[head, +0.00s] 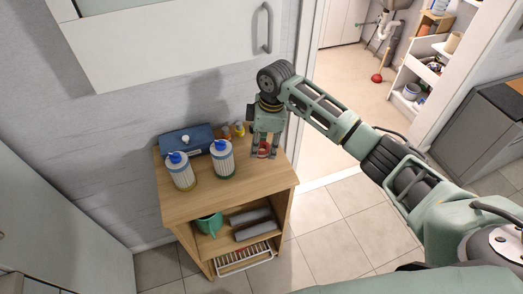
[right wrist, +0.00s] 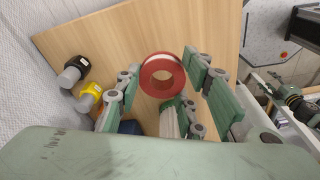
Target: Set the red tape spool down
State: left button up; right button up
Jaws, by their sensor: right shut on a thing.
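The red tape spool (head: 264,149) is a red ring with a white roll inside. In the head view it sits between the fingertips of my right gripper (head: 265,150), over the right part of the small wooden cabinet's top (head: 232,188). The right wrist view shows the spool (right wrist: 147,82) held between the two finger pairs of my right gripper (right wrist: 165,86), with its hole facing the camera. The gripper points down and is shut on it. The spool is close to the wood; I cannot tell if it touches. My left gripper is not in view.
Two white jars with blue tops (head: 181,171) (head: 222,159) stand left of the gripper. A blue case (head: 187,138) and small bottles (head: 239,128) are at the back by the wall. The front right of the top is clear. A green mug (head: 209,224) is on the shelf below.

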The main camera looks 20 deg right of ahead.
aim_at(264, 147)
notch_tip(264, 147, down, 4)
jog(key=shift+a+r+p, duration=0.1)
jog(key=shift+r+p, duration=0.05)
jog(key=shift+p, duration=0.25)
jog(key=shift+f, duration=0.25)
jog(key=shift+f, duration=0.1)
jog(key=o, duration=0.8)
jog(key=r, duration=0.4)
jog(key=d+r, duration=0.1)
jog(key=r, duration=0.3)
jog(key=r+b, duration=0.1)
jog(key=r, duration=0.3)
jog(key=shift+s+d+r, duration=0.15)
jog(key=shift+s+d, duration=0.05)
